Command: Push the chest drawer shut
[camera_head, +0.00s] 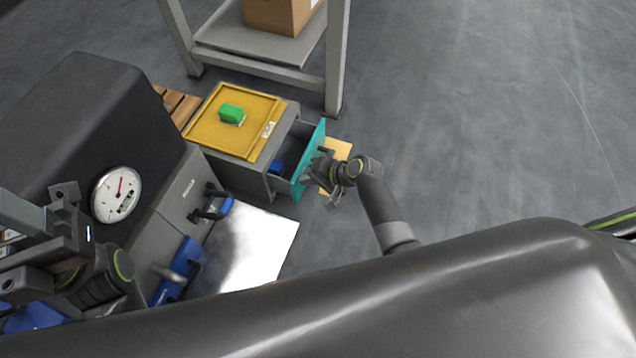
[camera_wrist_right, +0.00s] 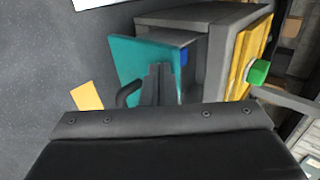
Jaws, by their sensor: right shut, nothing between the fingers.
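The chest (camera_head: 238,150) is a grey box with a yellow tray-like top (camera_head: 215,140). Its drawer, with a teal front (camera_head: 312,150), stands pulled out to the right, and a blue thing (camera_head: 277,167) shows inside it. My right gripper (camera_head: 316,170) is shut and empty, close against the outer face of the teal front; exact contact cannot be told. In the right wrist view the shut fingers (camera_wrist_right: 158,82) are in front of the teal front (camera_wrist_right: 140,62), beside its dark handle (camera_wrist_right: 128,94). My left gripper (camera_head: 65,225) is at the left edge, its fingertips unclear.
A green block (camera_head: 231,113) lies on the yellow top. A grey shelf frame (camera_head: 335,60) with a cardboard box (camera_head: 279,14) stands behind. A dark machine with a dial (camera_head: 116,195) is at left. A yellowish flat piece (camera_head: 336,160) lies beyond the gripper. The floor at right is clear.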

